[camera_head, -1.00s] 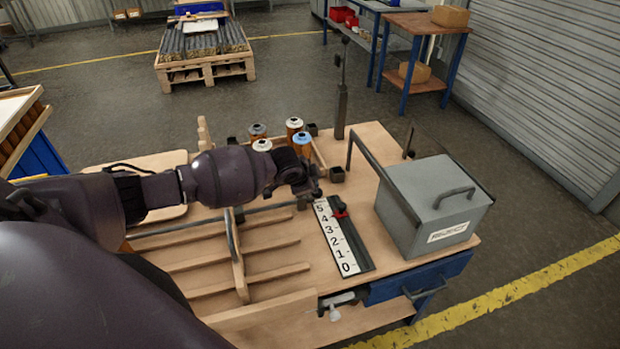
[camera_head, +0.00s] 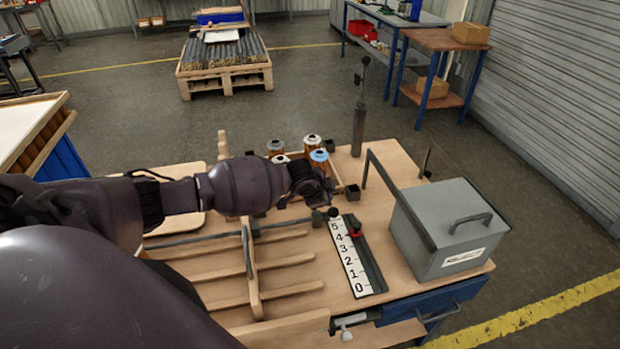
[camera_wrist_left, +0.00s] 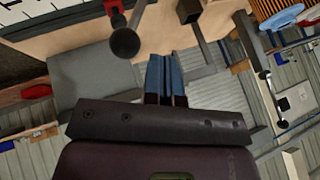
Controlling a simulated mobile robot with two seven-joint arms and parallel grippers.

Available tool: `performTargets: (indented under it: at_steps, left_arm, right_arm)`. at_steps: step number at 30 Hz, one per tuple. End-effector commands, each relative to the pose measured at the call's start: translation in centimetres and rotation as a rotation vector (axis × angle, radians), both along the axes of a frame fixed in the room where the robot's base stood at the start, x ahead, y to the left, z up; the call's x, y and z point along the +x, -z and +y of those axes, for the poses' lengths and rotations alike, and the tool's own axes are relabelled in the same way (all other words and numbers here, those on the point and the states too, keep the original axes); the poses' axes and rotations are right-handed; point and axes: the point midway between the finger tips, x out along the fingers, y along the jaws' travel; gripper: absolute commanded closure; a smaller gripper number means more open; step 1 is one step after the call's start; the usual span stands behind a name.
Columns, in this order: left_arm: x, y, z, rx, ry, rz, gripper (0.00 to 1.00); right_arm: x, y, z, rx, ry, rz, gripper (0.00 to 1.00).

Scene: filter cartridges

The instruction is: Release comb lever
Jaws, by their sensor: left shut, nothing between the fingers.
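A dark ball knob on a short rod (camera_head: 333,212), which looks like the comb lever, stands near the top of the number scale (camera_head: 352,258). A knob on a rod (camera_wrist_left: 125,42) also shows at upper left in the left wrist view. The wooden comb (camera_head: 249,268) crosses the rails on the bench. My left gripper (camera_head: 326,193) is just above and behind the lever knob, apart from it as far as I can see. In the left wrist view its blue-grey fingers (camera_wrist_left: 167,75) are shut and empty. My right gripper is not in view.
Several cartridges (camera_head: 312,142) stand in a wooden holder behind my left gripper. A small dark square cup (camera_head: 352,192) is close on its right. A grey reject box (camera_head: 445,225) with a raised bar occupies the right of the bench. A tall dark post (camera_head: 359,125) stands behind.

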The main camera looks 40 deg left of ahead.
Motion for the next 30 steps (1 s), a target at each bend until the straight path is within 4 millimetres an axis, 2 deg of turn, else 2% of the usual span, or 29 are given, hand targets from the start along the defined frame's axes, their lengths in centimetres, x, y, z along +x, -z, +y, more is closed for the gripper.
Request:
performTargets:
  at_steps: [1, 4, 11, 21, 30]
  left_arm:
    - [0.1, -0.9, 0.2, 0.002, -0.002, 0.000, 1.00]
    - [-0.1, -1.6, 0.4, 0.003, -0.001, -0.004, 1.00]
    - [-2.4, -4.0, 0.3, 0.005, -0.002, -0.008, 1.00]
    - [-5.6, -7.4, 0.0, 0.005, -0.002, -0.009, 1.00]
    - [-6.6, -8.5, -0.1, 0.004, -0.004, -0.008, 1.00]
  right_arm:
    - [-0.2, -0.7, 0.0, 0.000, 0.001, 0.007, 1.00]
    - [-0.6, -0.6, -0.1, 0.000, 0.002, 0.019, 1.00]
    - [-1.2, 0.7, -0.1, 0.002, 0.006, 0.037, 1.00]
    - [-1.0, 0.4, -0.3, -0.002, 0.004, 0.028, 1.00]
    - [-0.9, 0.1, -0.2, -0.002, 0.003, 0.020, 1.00]
